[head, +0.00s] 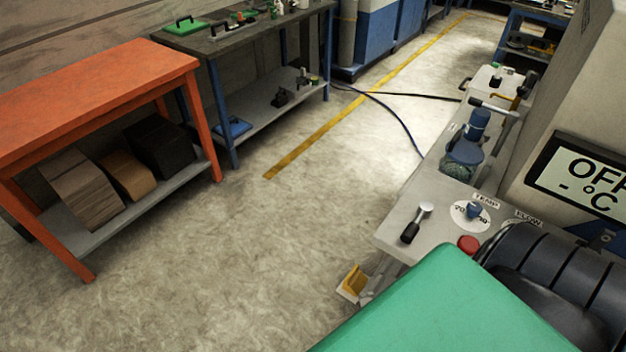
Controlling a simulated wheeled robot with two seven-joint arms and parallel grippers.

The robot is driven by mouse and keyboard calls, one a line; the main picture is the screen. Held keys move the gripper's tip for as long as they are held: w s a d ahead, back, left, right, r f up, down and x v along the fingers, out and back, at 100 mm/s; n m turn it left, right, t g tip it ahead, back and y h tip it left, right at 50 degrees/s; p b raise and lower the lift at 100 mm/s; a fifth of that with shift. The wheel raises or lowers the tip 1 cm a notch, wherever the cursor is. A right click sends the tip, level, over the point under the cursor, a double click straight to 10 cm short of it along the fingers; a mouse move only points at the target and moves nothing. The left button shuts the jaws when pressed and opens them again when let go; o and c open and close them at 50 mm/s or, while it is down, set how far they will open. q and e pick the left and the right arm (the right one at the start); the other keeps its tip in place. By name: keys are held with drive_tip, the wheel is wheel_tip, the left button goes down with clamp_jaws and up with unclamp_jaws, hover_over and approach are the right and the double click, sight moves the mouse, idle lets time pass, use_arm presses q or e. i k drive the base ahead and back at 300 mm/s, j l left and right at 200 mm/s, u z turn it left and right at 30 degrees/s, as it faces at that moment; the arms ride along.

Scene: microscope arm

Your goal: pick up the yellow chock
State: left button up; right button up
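A small yellow wedge-shaped piece, which looks like the yellow chock (355,279), is low in the head view, right of the middle. It is just left of the green surface and below the near corner of the grey control panel. A pale part shows at its lower left edge. I cannot tell whether it rests on the floor or on a low support. Neither of my grippers is in view.
The grey panel (398,238) carries a lever, knobs and a red button (468,244). A large green surface (450,305) and a black ribbed form (545,262) fill the lower right. An orange table (95,85) stands left. Open floor (235,250) lies between. Dark cables (400,118) cross behind.

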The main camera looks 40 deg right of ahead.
sight(355, 280)
drive_tip(key=i+j+z, duration=0.1)
drive_tip(key=i+z, duration=0.2)
drive_tip(key=i, duration=0.15)
drive_tip(key=i+j+z, duration=0.25)
drive_tip(key=i, duration=0.2)
drive_tip(key=i+j+z, duration=0.3)
drive_tip(key=i, duration=0.15)
